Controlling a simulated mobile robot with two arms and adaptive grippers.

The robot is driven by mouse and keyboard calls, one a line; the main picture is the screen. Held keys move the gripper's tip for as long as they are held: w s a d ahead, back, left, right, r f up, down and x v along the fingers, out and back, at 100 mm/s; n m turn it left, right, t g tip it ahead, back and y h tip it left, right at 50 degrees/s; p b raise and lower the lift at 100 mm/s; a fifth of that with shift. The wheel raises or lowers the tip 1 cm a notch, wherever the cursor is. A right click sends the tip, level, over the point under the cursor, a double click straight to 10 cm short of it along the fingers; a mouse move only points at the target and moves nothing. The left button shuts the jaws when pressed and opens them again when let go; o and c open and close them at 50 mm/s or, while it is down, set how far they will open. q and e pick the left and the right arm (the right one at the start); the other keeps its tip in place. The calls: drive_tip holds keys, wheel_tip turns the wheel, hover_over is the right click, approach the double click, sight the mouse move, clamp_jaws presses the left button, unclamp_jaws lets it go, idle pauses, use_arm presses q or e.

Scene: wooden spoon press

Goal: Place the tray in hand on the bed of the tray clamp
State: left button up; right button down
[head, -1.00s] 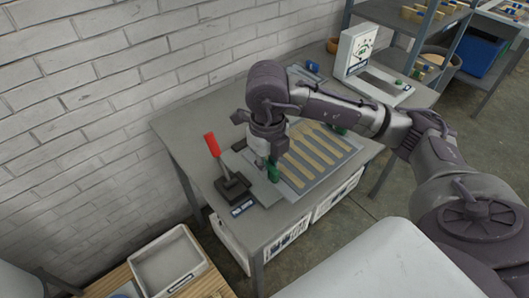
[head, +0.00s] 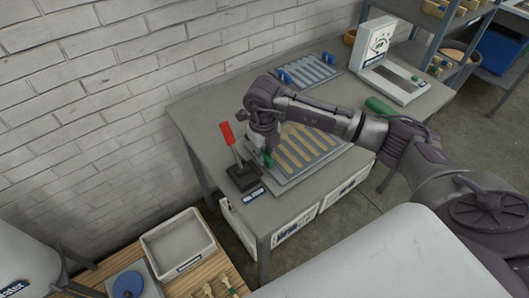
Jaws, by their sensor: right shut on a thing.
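The tray (head: 312,150) is a grey plate with several pale wooden spoon blanks in rows and a green grip (head: 268,160) at its left end. My right gripper (head: 266,154) is shut on that left end at the green grip. The tray clamp has an upright red lever (head: 227,133) on a black block (head: 243,177) just left of the gripper. Its grey bed (head: 284,188) shows along the tray's front edge. The tray lies over the bed; I cannot tell whether it touches. My forearm hides part of the tray's back edge. My left gripper is out of view.
Another tray with blue grips (head: 310,70) lies at the table's back. A white upright device (head: 376,45) stands at the back right. A green cylinder (head: 379,105) shows behind my arm. A white bin (head: 178,244) stands on the wooden bench at lower left.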

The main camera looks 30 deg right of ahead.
drive_tip(key=c, duration=1.1)
unclamp_jaws()
drive_tip(key=shift+r, duration=0.2)
wheel_tip(320, 180, up, 12)
drive_tip(key=b, duration=0.2)
drive_tip(key=shift+a, duration=0.2)
drive_tip(key=shift+f, duration=0.2)
